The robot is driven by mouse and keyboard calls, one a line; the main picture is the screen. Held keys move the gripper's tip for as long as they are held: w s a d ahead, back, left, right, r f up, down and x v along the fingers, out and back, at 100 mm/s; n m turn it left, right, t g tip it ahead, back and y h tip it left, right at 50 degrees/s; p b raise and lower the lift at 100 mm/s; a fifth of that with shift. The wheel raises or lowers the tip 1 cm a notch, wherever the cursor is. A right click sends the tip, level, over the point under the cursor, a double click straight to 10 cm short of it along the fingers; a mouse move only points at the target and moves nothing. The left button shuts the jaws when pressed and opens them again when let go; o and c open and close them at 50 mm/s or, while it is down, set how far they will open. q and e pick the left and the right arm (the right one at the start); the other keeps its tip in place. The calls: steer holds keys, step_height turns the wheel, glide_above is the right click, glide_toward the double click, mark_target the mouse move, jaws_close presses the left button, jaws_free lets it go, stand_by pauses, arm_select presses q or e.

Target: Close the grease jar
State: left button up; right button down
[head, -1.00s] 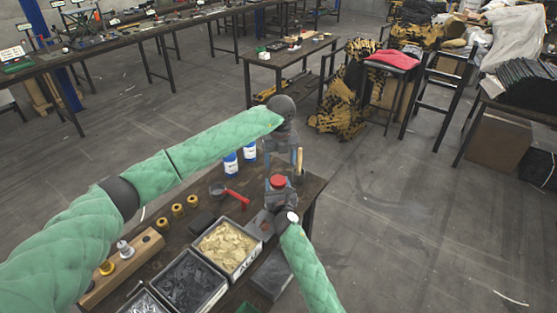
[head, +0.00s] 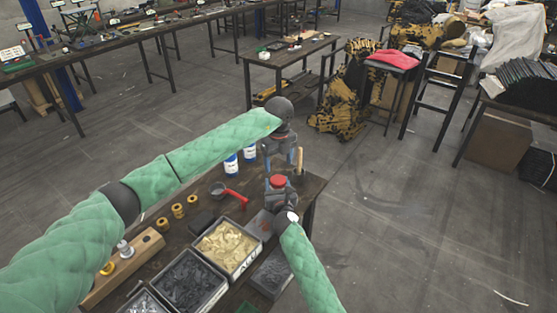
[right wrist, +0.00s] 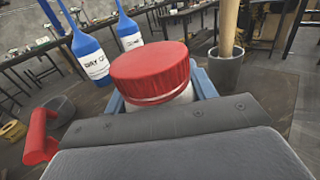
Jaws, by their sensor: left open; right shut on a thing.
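The grease jar is a small white jar (right wrist: 178,97) with a ribbed red lid (right wrist: 150,72) sitting on top; a thin pale band shows under the lid's rim. The red lid also shows in the head view (head: 277,181). My right gripper (head: 279,193) is shut on the jar, with its blue fingers on either side of it below the lid in the right wrist view (right wrist: 163,95). My left gripper (head: 283,160) is open and empty, pointing down just above the lid. I cannot tell how tightly the lid sits.
Blue and white bottles (right wrist: 92,57) and a grey cup with a wooden handle (right wrist: 226,68) stand behind the jar. A red-handled tool (head: 236,197), brass pieces (head: 178,210) and bins of yellow (head: 213,272) and dark parts crowd the bench's left. Open floor lies right.

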mark_target(278, 180)
arm_select(q)
steer(key=shift+f, duration=3.6)
steer(key=shift+c, duration=0.4)
